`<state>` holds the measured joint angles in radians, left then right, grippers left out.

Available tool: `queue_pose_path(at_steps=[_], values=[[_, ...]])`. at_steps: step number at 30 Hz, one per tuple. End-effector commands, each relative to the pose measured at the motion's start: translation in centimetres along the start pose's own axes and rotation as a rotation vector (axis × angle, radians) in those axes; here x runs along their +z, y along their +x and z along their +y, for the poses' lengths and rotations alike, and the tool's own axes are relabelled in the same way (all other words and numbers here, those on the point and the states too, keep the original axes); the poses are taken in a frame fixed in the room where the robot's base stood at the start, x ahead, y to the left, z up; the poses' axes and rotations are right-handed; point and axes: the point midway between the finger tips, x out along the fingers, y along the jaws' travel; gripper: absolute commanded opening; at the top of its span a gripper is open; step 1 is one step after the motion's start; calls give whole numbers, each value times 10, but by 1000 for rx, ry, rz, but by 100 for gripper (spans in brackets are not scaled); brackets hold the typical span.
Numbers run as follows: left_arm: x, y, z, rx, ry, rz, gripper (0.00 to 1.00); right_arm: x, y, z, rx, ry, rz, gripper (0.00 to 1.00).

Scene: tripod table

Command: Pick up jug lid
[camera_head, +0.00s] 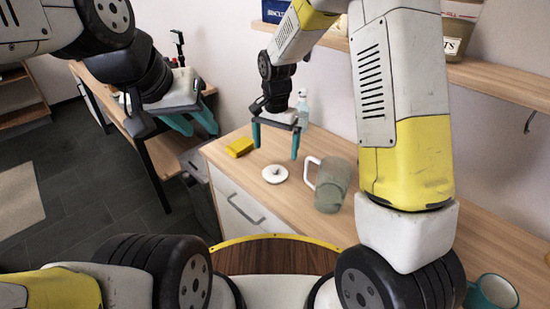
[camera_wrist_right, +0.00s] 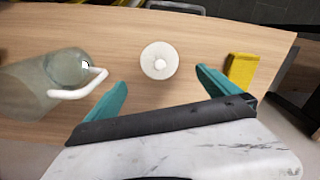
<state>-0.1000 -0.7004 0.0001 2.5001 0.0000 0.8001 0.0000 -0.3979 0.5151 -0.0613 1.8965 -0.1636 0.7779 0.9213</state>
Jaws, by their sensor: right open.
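The jug lid (camera_head: 275,174) is a round white disc with a small knob, lying on the wooden counter. In the right wrist view the lid (camera_wrist_right: 159,61) lies beyond and between the two teal fingertips. The glass jug (camera_head: 333,185) with a white handle stands on the counter just right of the lid. My right gripper (camera_head: 275,147) is open and empty above the counter, behind the lid in the head view. My left gripper (camera_head: 197,124) is at the left, away from the counter; its two teal fingers are apart with nothing between them.
A yellow sponge-like block (camera_head: 239,147) lies left of the lid. A clear bottle (camera_head: 302,107) stands behind my right gripper. A teal mug (camera_head: 491,292) is at the lower right. A wall shelf (camera_head: 500,82) runs above the counter. Bare counter surrounds the lid.

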Motion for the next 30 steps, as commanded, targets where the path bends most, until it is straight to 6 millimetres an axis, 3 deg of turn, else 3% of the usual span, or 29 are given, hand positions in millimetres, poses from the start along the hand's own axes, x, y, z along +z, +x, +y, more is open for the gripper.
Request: queue_pose_path(at_steps=[19, 29, 30], values=[[0, 0, 0, 0, 0, 0, 36, 1, 80, 0, 16, 14, -7, 100], [0, 0, 0, 0, 0, 0, 36, 1, 89, 0, 14, 13, -5, 100], [0, 0, 0, 0, 0, 0, 36, 1, 89, 0, 14, 13, -5, 96]])
